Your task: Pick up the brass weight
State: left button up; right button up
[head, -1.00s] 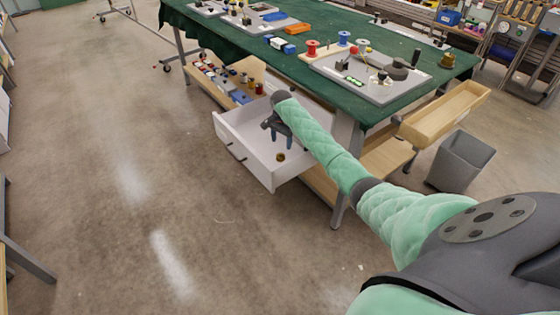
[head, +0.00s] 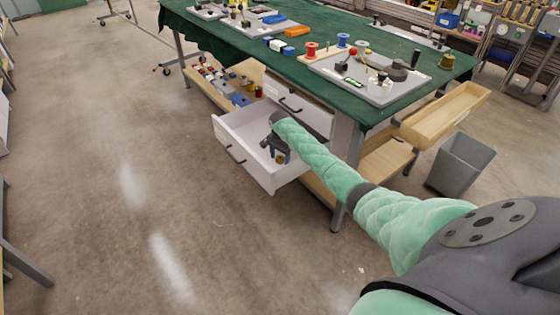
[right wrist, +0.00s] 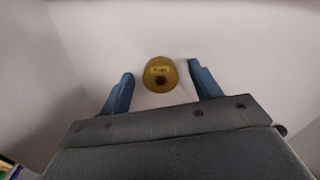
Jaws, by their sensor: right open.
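The brass weight (head: 280,158) is a small gold-brown cylinder in the open white drawer (head: 229,136) under the table. In the right wrist view the weight (right wrist: 160,74) shows from above, round, with a dark middle and a small marking, on the drawer floor. My right gripper (head: 279,155) is lowered into the drawer. In the right wrist view its blue fingers (right wrist: 161,84) are open, one to each side of the weight, with a gap on both sides. I cannot tell how far above the weight the fingertips are. My left gripper is not in view.
The green-covered table (head: 270,30) above the drawer carries boards, spools and small tools. A wooden tray (head: 445,114) and a grey bin (head: 460,163) stand at the right. The floor at left is clear.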

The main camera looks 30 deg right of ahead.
jog(key=shift+c, duration=0.2)
jog(key=shift+r, duration=0.1)
jog(key=c, duration=1.1)
jog(key=shift+o, duration=0.2)
